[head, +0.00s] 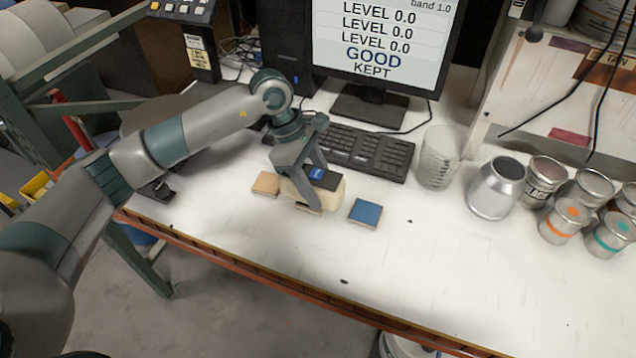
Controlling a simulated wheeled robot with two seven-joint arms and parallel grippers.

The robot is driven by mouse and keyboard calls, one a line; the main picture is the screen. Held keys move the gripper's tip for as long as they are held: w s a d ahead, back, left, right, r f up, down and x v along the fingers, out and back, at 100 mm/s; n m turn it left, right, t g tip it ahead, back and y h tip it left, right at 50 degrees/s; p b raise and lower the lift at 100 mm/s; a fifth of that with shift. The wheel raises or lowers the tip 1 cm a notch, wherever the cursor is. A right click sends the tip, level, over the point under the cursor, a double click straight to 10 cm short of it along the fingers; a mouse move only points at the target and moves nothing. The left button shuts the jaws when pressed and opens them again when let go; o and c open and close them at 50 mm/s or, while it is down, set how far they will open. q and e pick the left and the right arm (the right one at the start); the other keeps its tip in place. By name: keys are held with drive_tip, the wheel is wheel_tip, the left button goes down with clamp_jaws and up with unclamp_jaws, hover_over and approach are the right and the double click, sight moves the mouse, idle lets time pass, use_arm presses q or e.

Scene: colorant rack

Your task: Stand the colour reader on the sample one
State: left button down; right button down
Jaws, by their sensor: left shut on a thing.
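The colour reader (328,193) is a cream block with a dark top and a small blue screen. My left gripper (311,186) is shut on it, with a finger on its near side. The reader is low over the white bench, between a tan tile (265,184) on its left and a blue tile (365,212) on its right. A thin tan edge shows under the reader's near side; I cannot tell whether it touches what is below. No label shows which tile is sample one. My right gripper is not in view.
A monitor (380,35) reads three lines of LEVEL 0.0, then GOOD and KEPT. A keyboard (362,150) lies just behind the reader. A clear beaker (437,158), a metal vessel (495,190) and several tins (562,222) stand right. The bench front is mostly clear.

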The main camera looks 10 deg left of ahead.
use_arm(q)
drive_tip(key=shift+f, duration=0.1)
drive_tip(key=c, duration=0.8)
unclamp_jaws()
drive_tip(key=shift+c, duration=0.2)
drive_tip(key=shift+r, duration=0.2)
drive_tip(key=shift+a+r, duration=0.1)
drive_tip(key=shift+r, duration=0.05)
drive_tip(key=b+v, duration=0.3)
drive_tip(key=v, duration=0.7)
drive_tip(key=shift+r+b, duration=0.2)
drive_tip(key=shift+b, duration=0.2)
drive_tip(key=shift+a+r, duration=0.2)
drive_tip(key=shift+r, duration=0.35)
